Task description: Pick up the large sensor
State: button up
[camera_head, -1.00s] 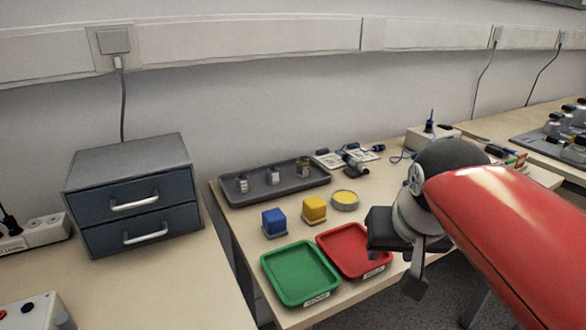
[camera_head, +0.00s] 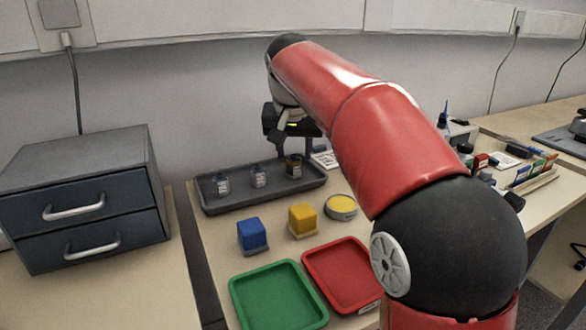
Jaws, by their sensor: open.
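Three small cylindrical sensors stand upright in a dark grey tray (camera_head: 240,197): a left one (camera_head: 222,184), a middle one (camera_head: 259,177) and a right one (camera_head: 294,167). The right one has a dark body with a yellowish band and looks slightly larger than the others. My gripper (camera_head: 292,145) is open and points down above the right end of the tray, close over the right sensor. The gap between its fingers and that sensor is hard to judge. Nothing shows between the fingers.
In front of the tray are a blue block (camera_head: 252,235), a yellow block (camera_head: 302,219) and a round yellow-filled dish (camera_head: 341,207). A green tray (camera_head: 278,297) and a red tray (camera_head: 345,274) lie nearer. A drawer unit (camera_head: 85,200) stands left. My arm covers the table's right part.

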aim_at(293, 155)
jog(key=x, duration=0.4)
jog(key=shift+w+a+f+b, duration=0.1)
jog(key=shift+w+f+b, duration=0.05)
jog(key=shift+f+b, duration=0.15)
jog(key=shift+r, duration=0.15)
jog(key=c, duration=0.8)
